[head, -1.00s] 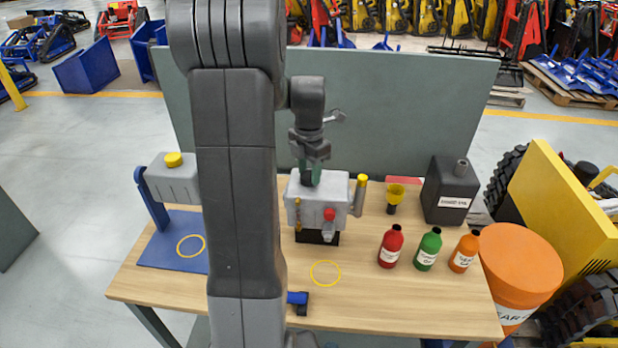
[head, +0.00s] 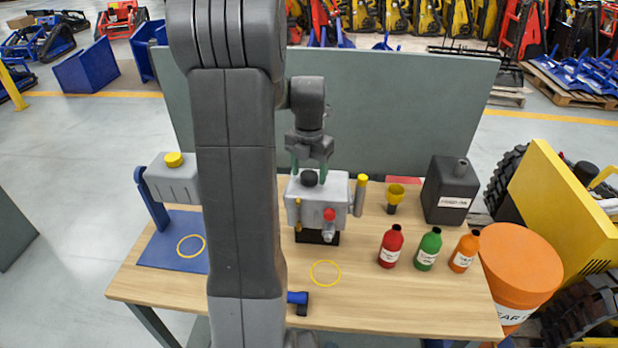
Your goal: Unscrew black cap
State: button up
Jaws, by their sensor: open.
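The black cap (head: 309,178) sits on top of a grey block-shaped unit (head: 308,203) in the middle of the table. My gripper (head: 309,168) is above the cap, pointing down, with its two green fingers apart. The fingertips are close to the cap's top; I cannot tell whether they touch it. The gripper holds nothing that I can see. My arm hides the area left of the unit.
The grey unit also bears a red cap (head: 329,214) and a yellow-topped cylinder (head: 361,191). Red (head: 391,247), green (head: 428,249) and orange (head: 465,252) bottles, a yellow funnel (head: 395,195) and a dark canister (head: 450,192) stand to the right. A panel (head: 400,110) rises behind.

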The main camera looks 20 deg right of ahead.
jog(key=m, duration=2.1)
jog(key=shift+m, duration=0.3)
jog(key=m, duration=0.7)
jog(key=shift+m, duration=0.4)
jog(key=shift+c, duration=0.2)
jog(key=c, duration=0.7)
